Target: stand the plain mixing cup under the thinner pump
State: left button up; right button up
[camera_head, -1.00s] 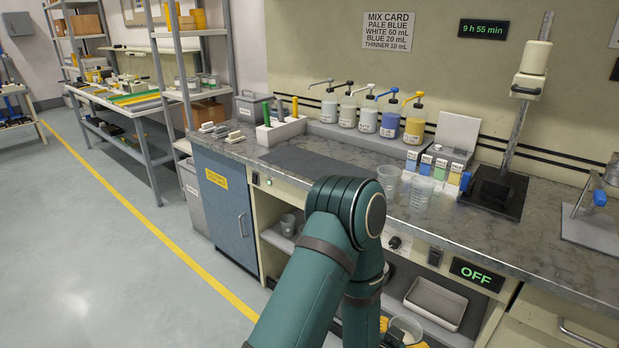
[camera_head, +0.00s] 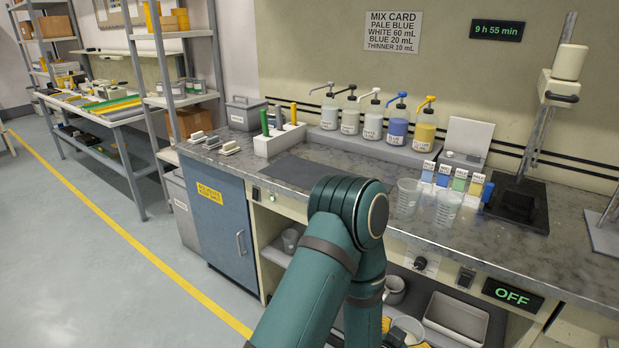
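My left gripper (camera_head: 400,337) is low at the bottom edge, in front of the bench's open lower shelf. Its yellow fingers appear closed around a pale cup (camera_head: 408,328), of which mainly the rim shows; my arm and the picture edge hide the rest. A row of pump bottles stands at the back of the counter: a grey-topped one (camera_head: 329,113), a black-topped one (camera_head: 350,117), a white one (camera_head: 372,121), a blue one (camera_head: 397,124) and a yellow one (camera_head: 425,128). I cannot read which label says thinner. My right gripper is out of view.
Two clear cups (camera_head: 409,196) (camera_head: 447,208) stand on the counter (camera_head: 500,250), near small coloured boxes (camera_head: 459,181). A dark mat (camera_head: 305,172) lies bare before the pumps. A black-based stand (camera_head: 519,210) is at right. A tray (camera_head: 457,318) and metal mug (camera_head: 395,290) sit on the lower shelf.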

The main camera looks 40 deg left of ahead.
aim_at(310, 148)
jog(key=j+z, duration=0.1)
jog(key=j, duration=0.45)
jog(key=j+z, duration=0.1)
jog(key=j, duration=0.45)
jog(key=k+j+z, duration=0.1)
jog(key=j, duration=0.45)
jog(key=j+z, duration=0.1)
jog(key=j, duration=0.45)
jog(key=k+j+z, duration=0.1)
jog(key=j, duration=0.4)
jog(key=k+j+z, duration=0.1)
jog(key=j, duration=0.45)
jog(key=k, duration=0.05)
